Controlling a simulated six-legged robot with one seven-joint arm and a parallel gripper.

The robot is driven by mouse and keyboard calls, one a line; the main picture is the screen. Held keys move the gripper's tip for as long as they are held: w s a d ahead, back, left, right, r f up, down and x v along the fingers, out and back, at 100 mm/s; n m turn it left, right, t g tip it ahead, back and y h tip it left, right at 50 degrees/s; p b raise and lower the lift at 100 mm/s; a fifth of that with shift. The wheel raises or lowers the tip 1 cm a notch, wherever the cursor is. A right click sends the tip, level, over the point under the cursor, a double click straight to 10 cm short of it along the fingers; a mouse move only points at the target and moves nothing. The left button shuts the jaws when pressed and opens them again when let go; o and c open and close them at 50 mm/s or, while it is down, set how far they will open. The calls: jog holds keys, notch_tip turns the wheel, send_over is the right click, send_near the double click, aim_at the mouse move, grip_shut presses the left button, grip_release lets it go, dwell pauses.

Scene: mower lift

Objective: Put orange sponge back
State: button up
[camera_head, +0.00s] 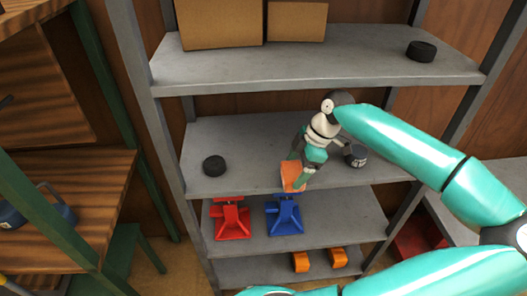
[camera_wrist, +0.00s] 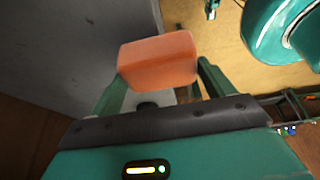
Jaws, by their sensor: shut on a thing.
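The orange sponge (camera_head: 292,176) is a small block at the front edge of the middle shelf (camera_head: 240,138) in the head view. My gripper (camera_head: 297,182) is shut on it. In the wrist view the sponge (camera_wrist: 158,60) sits between the two green fingers of my gripper (camera_wrist: 160,75). A grey shelf surface lies to its left in that view. I cannot tell whether the sponge touches the shelf.
A black puck (camera_head: 214,166) lies left on the middle shelf, and a dark round item (camera_head: 355,156) lies right of my gripper. Red (camera_head: 232,220) and blue (camera_head: 284,215) jack-like stands are on the shelf below. Cardboard boxes (camera_head: 220,22) stand on the top shelf.

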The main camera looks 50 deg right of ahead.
jog(key=w, duration=0.8)
jog(key=shift+w+d, duration=0.25)
jog(key=w, duration=0.3)
jog(key=shift+w+d+f, duration=0.1)
jog(key=shift+w+f, duration=0.1)
jog(key=shift+s+f, duration=0.2)
jog(key=shift+f, duration=0.15)
jog(key=shift+w, duration=0.1)
jog(key=shift+f, duration=0.35)
jog(key=o, duration=0.9)
